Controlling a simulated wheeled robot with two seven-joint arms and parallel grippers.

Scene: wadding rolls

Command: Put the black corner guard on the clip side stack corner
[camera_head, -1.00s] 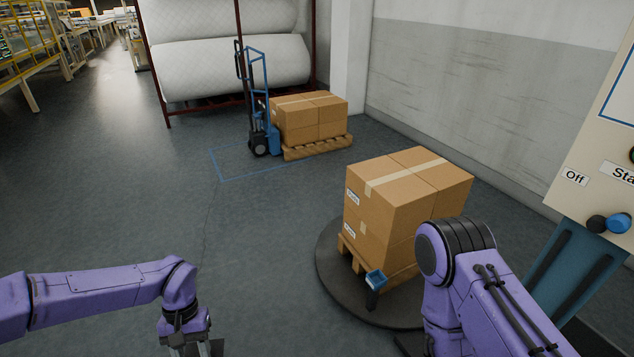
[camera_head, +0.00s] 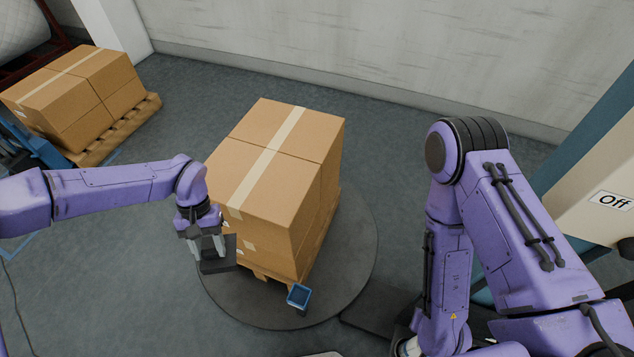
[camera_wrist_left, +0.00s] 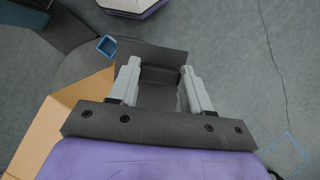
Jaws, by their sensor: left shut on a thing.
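My left gripper (camera_head: 208,245) is shut on the black corner guard (camera_head: 220,262), just left of the stack's near left corner. In the left wrist view the guard (camera_wrist_left: 162,58) sits between the two grey fingers (camera_wrist_left: 160,88). The stack of brown taped boxes (camera_head: 290,165) stands on a wooden pallet (camera_head: 270,277) on the round dark turntable (camera_head: 345,270). A blue open-topped clip (camera_head: 298,295) stands at the near side of the stack, right of the guard. I cannot tell whether the guard touches the boxes. My right gripper is out of view.
A second box stack (camera_head: 80,95) on a pallet stands at the back left by a blue hand truck (camera_head: 35,150). A control post with an "Off" label (camera_head: 610,200) is at the right. The floor left of the turntable is clear.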

